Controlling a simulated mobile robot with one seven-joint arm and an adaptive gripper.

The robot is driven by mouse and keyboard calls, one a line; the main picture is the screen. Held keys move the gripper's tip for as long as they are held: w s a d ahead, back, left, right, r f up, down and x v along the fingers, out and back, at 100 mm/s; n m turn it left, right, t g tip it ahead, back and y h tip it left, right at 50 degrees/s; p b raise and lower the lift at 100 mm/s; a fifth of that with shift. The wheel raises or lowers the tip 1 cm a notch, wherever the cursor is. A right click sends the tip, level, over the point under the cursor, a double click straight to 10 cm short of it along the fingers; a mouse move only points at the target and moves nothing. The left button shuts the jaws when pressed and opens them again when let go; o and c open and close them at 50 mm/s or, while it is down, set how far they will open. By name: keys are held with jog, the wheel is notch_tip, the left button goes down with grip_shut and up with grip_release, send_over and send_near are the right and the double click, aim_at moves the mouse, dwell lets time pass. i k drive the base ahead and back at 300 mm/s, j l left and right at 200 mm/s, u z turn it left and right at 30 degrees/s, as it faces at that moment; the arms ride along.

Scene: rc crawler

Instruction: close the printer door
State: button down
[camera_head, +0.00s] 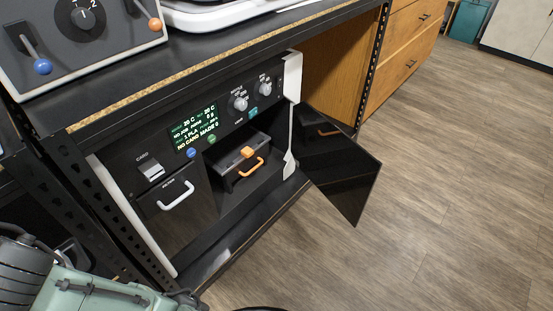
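The printer (200,165) is a black unit with white edge trim, set on the lower shelf of a rack. Its door (345,170) is a dark glossy panel at the printer's right side. The door stands open, swung outward over the floor. An orange mark shows near its top, and I cannot tell whether it is a handle or a reflection. The open compartment shows a grey block with an orange handle (250,168). My gripper's fingers are not visible; green and grey parts, apparently of my arm, show at the bottom left.
A filter drawer with a white handle (176,196) is left of the compartment. Above it are a lit display (194,129) and two knobs. A black rack post (78,200) stands at the left. Wooden floor (450,180) at the right is clear.

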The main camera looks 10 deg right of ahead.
aim_at(346, 174)
jog(key=i+l+u, duration=0.15)
jog(key=l+u, duration=0.95)
jog(key=l, duration=0.45)
jog(key=l+u, duration=0.2)
jog(key=l, duration=0.45)
jog(key=k+l, duration=0.1)
jog(key=l, duration=0.75)
jog(key=k+l, duration=0.15)
jog(key=l, duration=0.3)
jog(key=k+l+u, duration=0.1)
jog(key=l, duration=0.35)
jog(key=k+l+u, duration=0.2)
jog(key=l, duration=0.2)
jog(key=k+l+u, duration=0.25)
jog(key=k+u, duration=0.1)
jog(key=k+l, duration=0.05)
jog(key=k, duration=0.05)
